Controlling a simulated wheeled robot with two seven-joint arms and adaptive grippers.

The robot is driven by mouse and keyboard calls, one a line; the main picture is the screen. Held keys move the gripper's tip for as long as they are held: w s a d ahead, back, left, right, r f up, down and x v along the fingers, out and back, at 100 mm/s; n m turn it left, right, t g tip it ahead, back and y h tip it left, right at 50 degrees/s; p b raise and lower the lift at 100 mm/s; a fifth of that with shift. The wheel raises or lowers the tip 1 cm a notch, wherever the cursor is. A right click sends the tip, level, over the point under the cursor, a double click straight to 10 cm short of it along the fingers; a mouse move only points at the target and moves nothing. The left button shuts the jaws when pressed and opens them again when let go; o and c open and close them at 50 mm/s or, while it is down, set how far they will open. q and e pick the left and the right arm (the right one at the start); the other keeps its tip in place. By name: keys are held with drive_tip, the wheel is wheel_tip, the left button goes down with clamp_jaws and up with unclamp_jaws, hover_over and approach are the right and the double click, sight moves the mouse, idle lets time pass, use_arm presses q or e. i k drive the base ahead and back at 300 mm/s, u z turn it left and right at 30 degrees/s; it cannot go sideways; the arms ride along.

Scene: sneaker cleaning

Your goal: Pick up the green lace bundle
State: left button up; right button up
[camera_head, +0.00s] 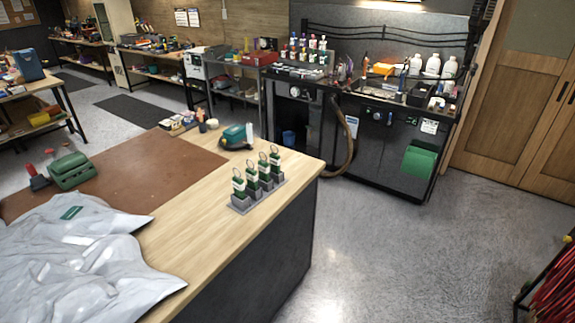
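Several dark green bundles (266,172) with white bands and thin loops on top stand upright in a row. They sit in a grey holder (240,209) near the right edge of the workbench. They may be the green lace bundles, but they are too small to be sure. Neither of my grippers is in view.
The wooden bench (215,235) has a brown mat (130,170), a crumpled silvery bag (80,255), a green device (70,170) and a teal-and-black tool (236,137). A black workstation (375,150) stands behind. Red cords (555,295) hang at lower right. The floor (400,250) right of the bench is clear.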

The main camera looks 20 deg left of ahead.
sight(274, 159)
drive_tip(key=i, duration=1.8)
drive_tip(key=u, duration=0.95)
